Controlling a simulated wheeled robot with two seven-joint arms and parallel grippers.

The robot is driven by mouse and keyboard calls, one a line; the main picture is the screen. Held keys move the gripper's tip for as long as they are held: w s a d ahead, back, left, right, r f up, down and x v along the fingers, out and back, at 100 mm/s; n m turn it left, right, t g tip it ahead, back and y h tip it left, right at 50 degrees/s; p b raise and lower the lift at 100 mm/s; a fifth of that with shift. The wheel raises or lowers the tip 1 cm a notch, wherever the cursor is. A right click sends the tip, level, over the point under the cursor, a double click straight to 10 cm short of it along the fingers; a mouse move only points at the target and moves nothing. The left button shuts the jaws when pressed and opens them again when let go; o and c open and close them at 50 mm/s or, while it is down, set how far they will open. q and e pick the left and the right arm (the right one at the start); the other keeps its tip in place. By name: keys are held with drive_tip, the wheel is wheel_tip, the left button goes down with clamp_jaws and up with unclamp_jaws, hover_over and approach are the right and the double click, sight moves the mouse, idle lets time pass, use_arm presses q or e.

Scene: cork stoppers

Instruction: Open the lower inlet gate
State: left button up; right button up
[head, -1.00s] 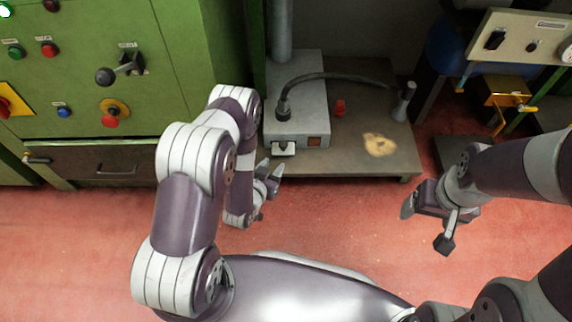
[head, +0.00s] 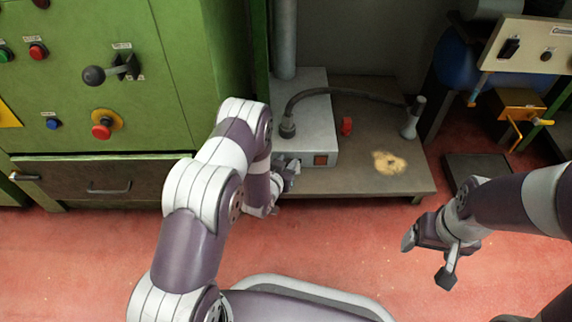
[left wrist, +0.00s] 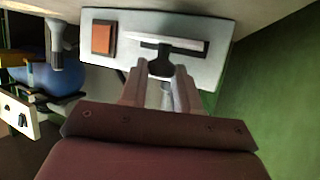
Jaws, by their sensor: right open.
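A grey box (head: 305,110) stands on the low bench. In the left wrist view its pale front plate (left wrist: 208,68) has an orange-red square (left wrist: 102,39) and a slot with a light tab and a dark handle (left wrist: 160,66). My left gripper (head: 290,172) is at this front, and in the left wrist view its two fingers (left wrist: 160,82) stand apart with the dark handle at or between their tips. Whether they press on it I cannot tell. In the head view this gripper hides the tab. My right gripper (head: 428,262) is open and empty above the red floor.
A green cabinet (head: 190,60) with a lever (head: 112,73), buttons and a drawer (head: 100,182) stands left. Red floor is clear in front.

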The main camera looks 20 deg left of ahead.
use_arm(q)
clamp_jaws()
drive_tip(key=s+p, duration=0.1)
drive_tip(key=s, duration=0.1)
drive_tip(key=s+d+p, duration=0.1)
drive_tip(key=s, duration=0.1)
drive_tip(key=shift+s+d+r, duration=0.1)
drive_tip(key=shift+s+d, duration=0.05)
drive_tip(key=shift+s, duration=0.25)
drive_tip(key=shift+o, duration=1.5)
unclamp_jaws()
